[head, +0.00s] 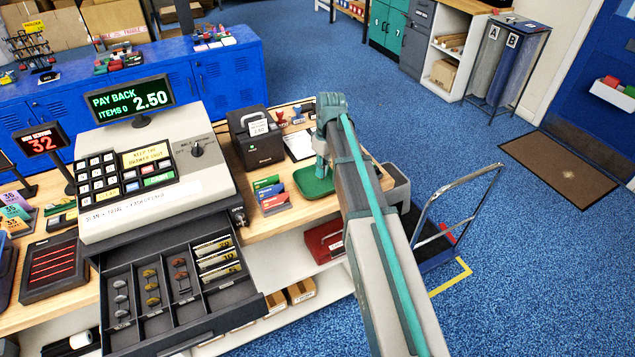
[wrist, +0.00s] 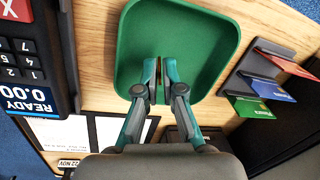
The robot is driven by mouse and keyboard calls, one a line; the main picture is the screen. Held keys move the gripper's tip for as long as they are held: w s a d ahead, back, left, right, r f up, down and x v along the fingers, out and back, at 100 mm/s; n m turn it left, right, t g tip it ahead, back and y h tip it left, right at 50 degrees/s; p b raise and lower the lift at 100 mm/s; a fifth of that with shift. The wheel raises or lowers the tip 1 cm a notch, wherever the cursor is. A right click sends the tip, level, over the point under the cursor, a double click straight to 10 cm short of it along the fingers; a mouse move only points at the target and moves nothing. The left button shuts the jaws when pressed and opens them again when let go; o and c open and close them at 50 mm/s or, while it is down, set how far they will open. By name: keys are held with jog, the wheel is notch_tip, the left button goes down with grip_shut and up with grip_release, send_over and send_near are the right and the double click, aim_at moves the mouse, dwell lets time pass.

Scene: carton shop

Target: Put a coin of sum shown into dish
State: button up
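The register display (head: 127,100) reads PAY BACK 2.50, ITEMS 0. The black cash drawer (head: 180,318) is pulled out. It holds silver coins (head: 120,298), gold-coloured coins (head: 151,288) and copper-coloured coins (head: 181,276) in separate compartments. The green dish (head: 318,184) lies on the counter, partly behind my arm in the head view. In the wrist view my gripper (wrist: 161,72) points over the dish (wrist: 202,18), its fingertips close together with a narrow gap. I cannot tell whether a thin coin is between them. No coin shows on the visible dish floor.
Red, blue and green cards (head: 270,194) stand in holders left of the dish. A dark box-shaped device (head: 257,137) and a white sheet (head: 298,146) are behind it. A card terminal (wrist: 30,75) is beside the dish. A trolley (head: 450,225) stands right of the counter.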

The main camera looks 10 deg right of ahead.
aim_at(325, 179)
jog(key=o, duration=0.4)
jog(key=r, duration=0.4)
jog(key=d+r, duration=0.1)
jog(key=r, duration=0.7)
jog(key=shift+w+d, duration=0.15)
jog(key=shift+w, duration=0.25)
